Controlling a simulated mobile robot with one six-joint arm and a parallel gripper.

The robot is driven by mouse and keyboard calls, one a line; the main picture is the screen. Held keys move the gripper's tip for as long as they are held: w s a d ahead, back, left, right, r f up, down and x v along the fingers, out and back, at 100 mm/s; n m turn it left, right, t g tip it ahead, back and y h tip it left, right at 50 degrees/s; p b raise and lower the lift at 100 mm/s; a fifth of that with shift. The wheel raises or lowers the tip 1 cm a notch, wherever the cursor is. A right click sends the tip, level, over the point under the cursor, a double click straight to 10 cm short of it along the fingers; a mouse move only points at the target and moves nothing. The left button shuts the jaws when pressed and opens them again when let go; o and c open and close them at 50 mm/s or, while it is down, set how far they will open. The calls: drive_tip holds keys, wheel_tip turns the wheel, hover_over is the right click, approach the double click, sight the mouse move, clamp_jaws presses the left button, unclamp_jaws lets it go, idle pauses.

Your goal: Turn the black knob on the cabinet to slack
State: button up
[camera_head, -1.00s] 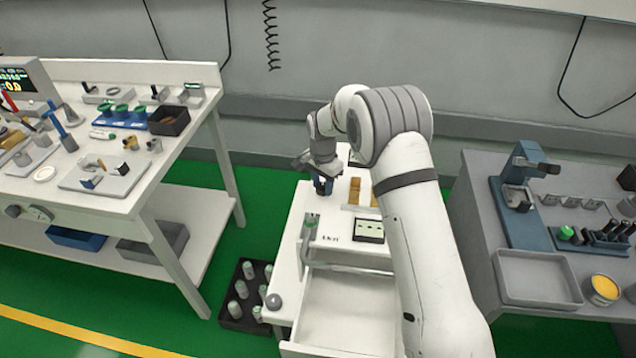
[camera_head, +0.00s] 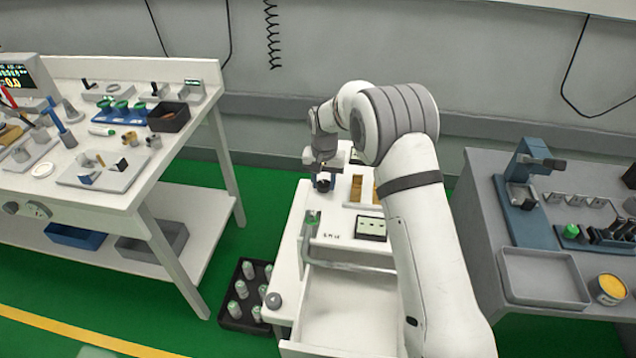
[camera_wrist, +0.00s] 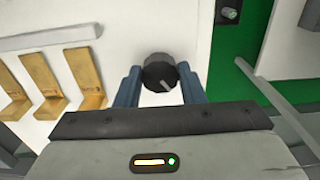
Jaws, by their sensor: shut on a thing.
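The black knob (camera_wrist: 159,74) sits on the white top of the cabinet (camera_wrist: 150,25). It is round, with a pale pointer mark on its face, between the two blue fingers of my gripper (camera_wrist: 160,88) in the wrist view. The fingers are shut on the knob from both sides. In the head view my gripper (camera_head: 323,184) is over the far left part of the cabinet top, pointing down, and mostly hides the knob. Any label around the knob, such as slack, cannot be read in these frames.
The cabinet's drawer (camera_head: 340,300) is open at the front. A black crate of vials (camera_head: 240,300) stands on the floor at left.

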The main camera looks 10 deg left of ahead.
sight(323, 182)
drive_tip(key=n, duration=0.3)
drive_tip(key=n+b, duration=0.1)
drive_tip(key=n, duration=0.1)
drive_tip(key=shift+w+r+n, duration=0.25)
drive_tip(key=shift+n, duration=0.05)
drive_tip(key=n, duration=0.5)
drive_tip(key=shift+a, duration=0.1)
drive_tip(key=shift+n, duration=0.3)
drive_tip(key=shift+s, duration=0.1)
drive_tip(key=o, duration=1)
drive_tip(key=shift+f, duration=0.15)
drive_tip(key=shift+s, duration=0.1)
wheel_tip(323, 182, up, 7)
drive_tip(key=shift+r, duration=0.4)
